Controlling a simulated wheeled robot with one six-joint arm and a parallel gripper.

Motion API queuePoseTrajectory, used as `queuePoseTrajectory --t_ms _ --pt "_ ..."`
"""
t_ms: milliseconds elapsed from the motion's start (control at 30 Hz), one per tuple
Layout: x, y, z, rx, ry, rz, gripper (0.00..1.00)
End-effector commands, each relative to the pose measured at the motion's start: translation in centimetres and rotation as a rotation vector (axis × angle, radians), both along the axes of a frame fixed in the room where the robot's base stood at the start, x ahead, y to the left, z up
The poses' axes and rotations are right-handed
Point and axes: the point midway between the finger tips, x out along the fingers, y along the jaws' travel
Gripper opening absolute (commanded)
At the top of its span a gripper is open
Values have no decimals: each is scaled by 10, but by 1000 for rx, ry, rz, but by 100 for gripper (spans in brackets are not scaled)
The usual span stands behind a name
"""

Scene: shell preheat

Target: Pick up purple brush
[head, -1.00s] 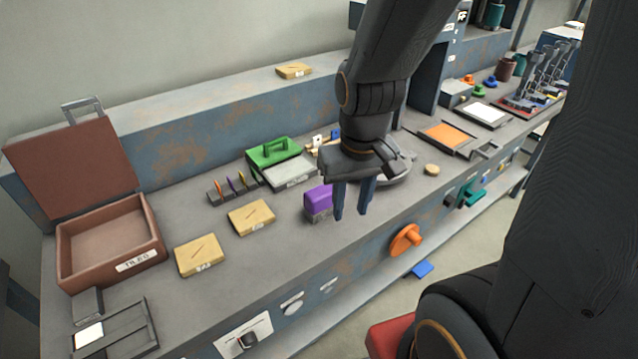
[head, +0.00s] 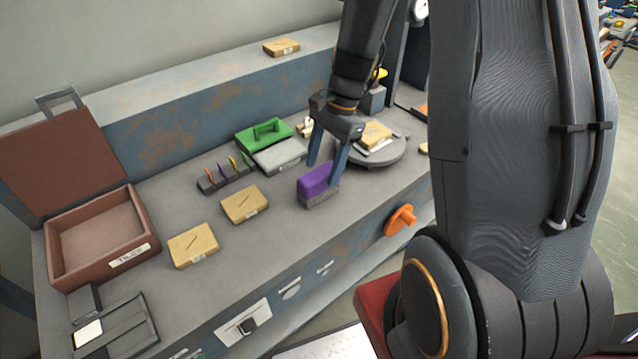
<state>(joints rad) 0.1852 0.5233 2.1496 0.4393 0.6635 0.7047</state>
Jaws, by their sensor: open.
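The purple brush (head: 317,181) is a block with a purple top and a grey lower part. It stands on the grey workbench (head: 235,265) near the front edge, right of the middle. My gripper (head: 325,174) is open, with its two blue-grey fingers pointing down. In the picture the fingers overlap the upper part of the brush, one at its left back and one at its right. I cannot tell whether they touch it.
A round grey turntable (head: 385,155) bearing a tan tile is close to the right. An open brown case (head: 150,225) stands far left. An orange knob (head: 401,219) juts from the bench front.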

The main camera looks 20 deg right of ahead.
Motion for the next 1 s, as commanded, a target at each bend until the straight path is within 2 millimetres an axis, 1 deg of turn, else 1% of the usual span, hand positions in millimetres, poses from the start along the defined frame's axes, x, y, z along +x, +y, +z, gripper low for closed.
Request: queuePoseTrajectory --t_ms 100,267,400,500,600,900,967,1000 --pt "-3 5 -12 0 3 4 58" --pt "-7 11 -23 -1 3 5 58" --pt "-12 19 -40 -1 4 7 58" --pt "-13 22 -52 -2 2 6 58" --pt "-13 24 -59 -1 1 7 58" --pt "-12 25 -62 -3 -2 6 58" --pt "-12 25 -62 -3 -2 6 48" --pt "-12 25 -62 -3 -2 6 41"
